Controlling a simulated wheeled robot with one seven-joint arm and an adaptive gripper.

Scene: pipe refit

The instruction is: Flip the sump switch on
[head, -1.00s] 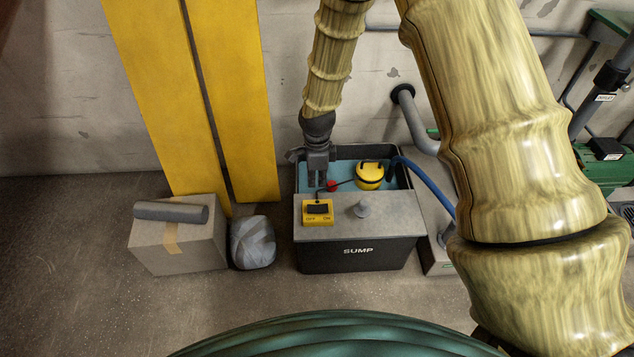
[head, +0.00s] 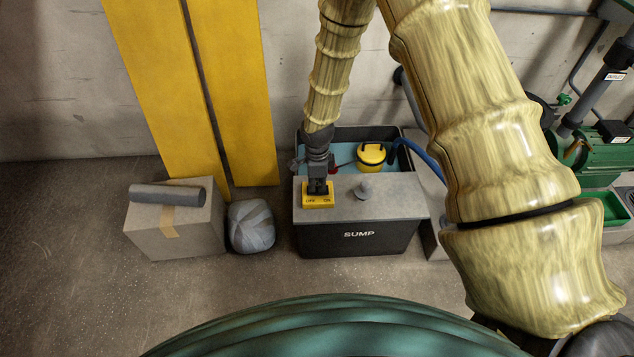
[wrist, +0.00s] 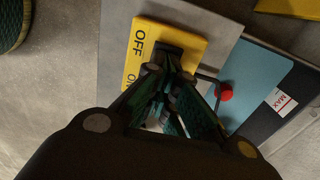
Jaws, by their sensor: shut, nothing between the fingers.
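The sump switch (head: 318,203) is a yellow box with OFF and ON lettering, set on the grey lid at the left of the sump (head: 358,237). My gripper (head: 318,190) is shut and empty, with its fingertips right over the switch's dark rocker. In the wrist view the yellow switch (wrist: 150,55) lies just beyond my closed fingers (wrist: 172,68), which hide part of the ON lettering and most of the rocker. I cannot tell whether the fingertips touch the rocker or which way it is tipped.
A yellow float (head: 370,156) with a blue hose sits in the open rear of the sump. A red knob (wrist: 224,91) is beside my fingers in the wrist view. A grey knob (head: 363,188) stands on the lid. A cardboard box (head: 180,228) and grey bundle (head: 251,226) stand left.

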